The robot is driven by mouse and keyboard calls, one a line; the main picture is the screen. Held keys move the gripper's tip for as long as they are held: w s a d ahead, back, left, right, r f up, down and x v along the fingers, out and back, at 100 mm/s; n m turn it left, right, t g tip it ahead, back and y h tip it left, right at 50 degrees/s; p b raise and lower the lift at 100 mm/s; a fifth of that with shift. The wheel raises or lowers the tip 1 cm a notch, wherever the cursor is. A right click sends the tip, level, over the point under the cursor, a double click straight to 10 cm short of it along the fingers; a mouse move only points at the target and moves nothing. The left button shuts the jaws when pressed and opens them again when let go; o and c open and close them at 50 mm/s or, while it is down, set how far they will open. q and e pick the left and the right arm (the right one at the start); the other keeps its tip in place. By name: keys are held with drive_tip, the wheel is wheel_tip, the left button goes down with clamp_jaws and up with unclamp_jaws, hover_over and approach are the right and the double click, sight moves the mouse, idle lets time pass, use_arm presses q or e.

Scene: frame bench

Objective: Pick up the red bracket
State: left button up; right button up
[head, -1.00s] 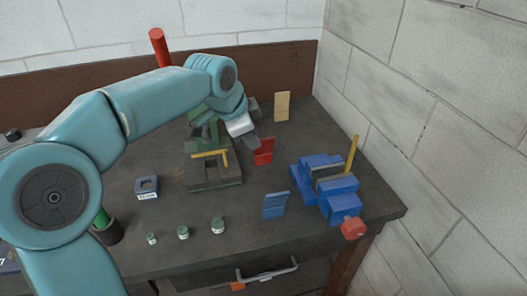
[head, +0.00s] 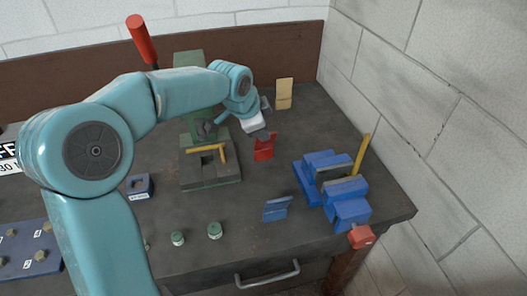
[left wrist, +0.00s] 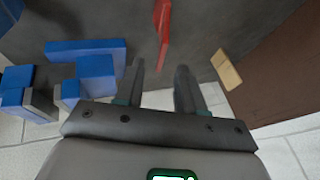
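The red bracket (head: 264,149) stands on the bench top, right of the green press, in the head view. My left gripper (head: 263,135) is just above and behind it, partly overlapping its top edge. In the left wrist view the red bracket (left wrist: 163,30) lies ahead of the fingertips, roughly in line with the gap. My left gripper (left wrist: 160,68) is open there, its two fingers apart with nothing between them. My right gripper is not in view.
A blue vise (head: 345,203) with a yellow bar stands at the right. A blue bracket (head: 276,209) is in front, a tan bracket (head: 284,93) behind. The green press (head: 210,175) bears a yellow bracket (head: 207,149). Small jars (head: 215,230) stand near the front edge.

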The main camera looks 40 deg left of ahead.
use_arm(q)
drive_tip(key=x, duration=0.3)
drive_tip(key=p, duration=0.1)
hover_over(264, 154)
drive_tip(key=d, duration=0.2)
drive_tip(key=f, duration=0.4)
drive_tip(key=shift+a+f, duration=0.25)
drive_tip(key=shift+f, duration=0.1)
drive_tip(key=shift+s, duration=0.1)
drive_tip(key=shift+r, duration=0.1)
drive_tip(key=shift+c, duration=0.9)
clamp_jaws()
